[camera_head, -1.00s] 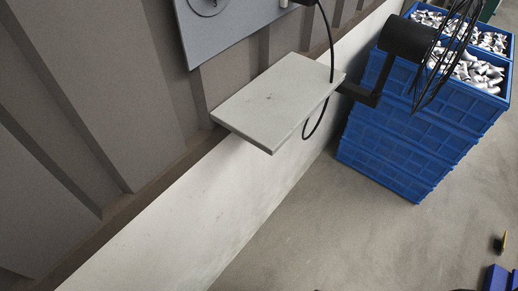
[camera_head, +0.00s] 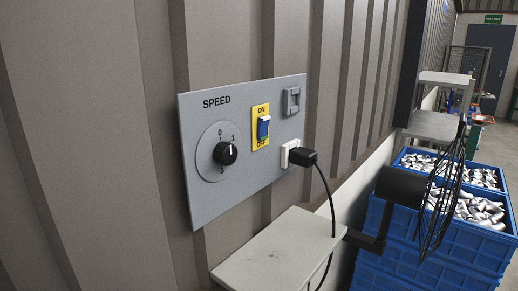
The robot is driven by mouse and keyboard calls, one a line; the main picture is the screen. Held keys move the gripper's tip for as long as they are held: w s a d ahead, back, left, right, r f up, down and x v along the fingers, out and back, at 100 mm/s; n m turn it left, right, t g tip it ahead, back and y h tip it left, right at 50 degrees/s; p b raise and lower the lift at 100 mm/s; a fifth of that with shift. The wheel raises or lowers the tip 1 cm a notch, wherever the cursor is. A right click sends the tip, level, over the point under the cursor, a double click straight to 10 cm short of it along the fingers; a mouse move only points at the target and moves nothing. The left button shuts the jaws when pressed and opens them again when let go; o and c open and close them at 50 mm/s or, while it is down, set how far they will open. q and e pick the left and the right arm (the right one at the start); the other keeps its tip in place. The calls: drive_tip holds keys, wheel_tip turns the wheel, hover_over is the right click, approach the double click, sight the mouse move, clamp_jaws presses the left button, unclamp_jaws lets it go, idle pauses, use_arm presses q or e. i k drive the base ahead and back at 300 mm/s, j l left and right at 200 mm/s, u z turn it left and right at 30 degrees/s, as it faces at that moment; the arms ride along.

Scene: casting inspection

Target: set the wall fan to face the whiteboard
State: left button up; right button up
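The wall fan shows at the right of the head view: a black motor housing (camera_head: 402,186) on a black bracket (camera_head: 372,242), with a wire cage (camera_head: 442,190) seen nearly edge-on, facing right. The bracket joins a pale shelf (camera_head: 275,254) on the wall. A grey control panel (camera_head: 240,145) above the shelf carries a black speed knob (camera_head: 225,153), a blue rocker switch (camera_head: 263,127) on a yellow ON/OFF plate, and a black plug (camera_head: 301,157) in a white socket with a cable hanging down. I cannot make out a whiteboard. Neither gripper is in view.
Stacked blue crates (camera_head: 440,255) full of metal castings stand behind and below the fan. Grey shelving (camera_head: 436,125) stands along the wall beyond them. A door (camera_head: 490,62) under a green exit sign is at the far right. The ribbed wall (camera_head: 90,130) fills the left.

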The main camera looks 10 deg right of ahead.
sight(393, 186)
drive_tip(key=z, duration=1.35)
